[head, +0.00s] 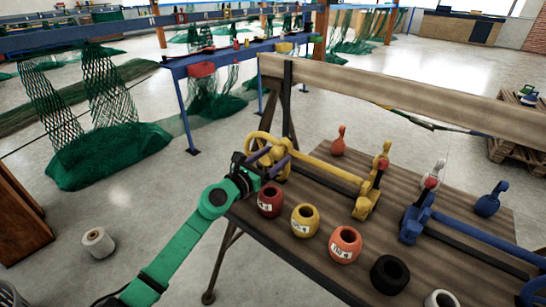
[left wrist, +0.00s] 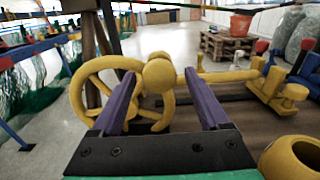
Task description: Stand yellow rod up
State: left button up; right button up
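The yellow rod (head: 325,168) lies along the wooden table, its far end at a yellow bracket with a red knob (head: 366,200). At its near end is a spoked yellow wheel (head: 258,139), also in the left wrist view (left wrist: 82,100). My left gripper (head: 269,160) is at this wheel end. In the left wrist view its two purple fingers (left wrist: 162,88) are apart, with the rod's rounded yellow end (left wrist: 159,74) between and beyond them. I cannot tell whether they touch it. My right gripper is not in view.
Along the table's front stand a dark red pot (head: 270,201), a yellow pot (head: 305,220), an orange-red pot (head: 345,244) and a black ring (head: 390,275). A blue rod (head: 470,233) lies to the right. A wooden beam (head: 400,95) runs behind.

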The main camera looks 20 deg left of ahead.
pick_arm(q)
grip_shut()
jog(key=shift+a+r, duration=0.1)
jog(key=w+a+n+p, duration=0.1)
jog(key=w+a+n, duration=0.1)
jog(key=a+n, duration=0.5)
jog(key=w+a+n+p, duration=0.1)
jog(key=w+a+n, duration=0.2)
jog(key=a+n, duration=0.3)
jog(key=shift+w+a+n, duration=0.25)
jog(key=shift+a+n, duration=0.15)
jog(key=shift+n, duration=2.2)
jog(key=shift+o, duration=0.9)
grip_release()
